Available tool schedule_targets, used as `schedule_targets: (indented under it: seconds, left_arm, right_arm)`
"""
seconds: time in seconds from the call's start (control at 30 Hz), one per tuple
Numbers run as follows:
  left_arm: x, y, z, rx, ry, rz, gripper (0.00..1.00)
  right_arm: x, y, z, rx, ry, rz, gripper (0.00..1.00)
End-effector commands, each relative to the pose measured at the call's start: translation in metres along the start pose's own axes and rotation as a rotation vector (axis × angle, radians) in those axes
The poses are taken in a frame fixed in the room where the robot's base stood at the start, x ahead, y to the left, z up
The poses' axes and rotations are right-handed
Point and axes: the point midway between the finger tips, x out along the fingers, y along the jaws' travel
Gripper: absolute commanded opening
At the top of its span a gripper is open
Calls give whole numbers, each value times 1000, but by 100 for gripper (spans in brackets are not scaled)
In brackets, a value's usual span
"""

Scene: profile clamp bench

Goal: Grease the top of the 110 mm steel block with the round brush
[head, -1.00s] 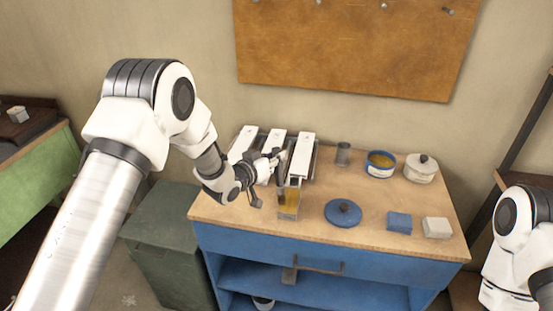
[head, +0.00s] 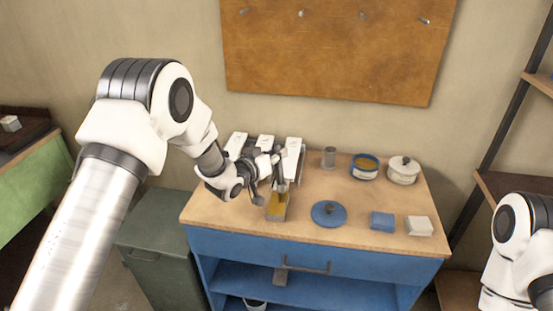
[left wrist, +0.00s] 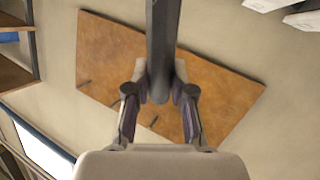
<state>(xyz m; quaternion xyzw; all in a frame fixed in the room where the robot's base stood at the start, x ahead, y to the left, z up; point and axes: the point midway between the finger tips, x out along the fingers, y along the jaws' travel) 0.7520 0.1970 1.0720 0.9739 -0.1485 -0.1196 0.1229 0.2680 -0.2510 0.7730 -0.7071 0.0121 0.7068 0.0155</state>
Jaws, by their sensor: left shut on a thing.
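My left gripper (head: 277,160) is above the bench in front of the white-topped pieces. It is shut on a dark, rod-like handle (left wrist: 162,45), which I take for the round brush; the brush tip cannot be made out. In the left wrist view the handle stands between the two fingers of the left gripper (left wrist: 160,92). A block with a yellowish top (head: 277,207) lies just below the gripper near the bench's front edge. I cannot tell its length or whether the brush touches it. A blue pot (head: 365,167) holds orange-yellow grease. My right gripper is out of view.
Several white-topped pieces (head: 236,145) stand side by side at the back left. A grey cup (head: 328,157), white lidded pot (head: 403,171), blue lid (head: 329,213), blue block (head: 382,221) and white block (head: 419,226) occupy the right half of the wooden top (head: 345,190).

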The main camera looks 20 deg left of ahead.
Motion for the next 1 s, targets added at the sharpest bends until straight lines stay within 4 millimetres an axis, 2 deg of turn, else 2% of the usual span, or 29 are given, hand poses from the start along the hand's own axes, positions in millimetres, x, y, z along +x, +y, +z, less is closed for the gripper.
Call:
schedule_targets:
  seconds: [0.03,0.4,1.0]
  left_arm:
    - [-1,2,-8,0,1,0,0]
    - [-3,9,-38,0,4,-7,0]
    - [-3,10,-41,-1,3,-9,0]
  right_arm:
    - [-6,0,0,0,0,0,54]
    - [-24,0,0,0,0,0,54]
    - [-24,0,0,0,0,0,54]
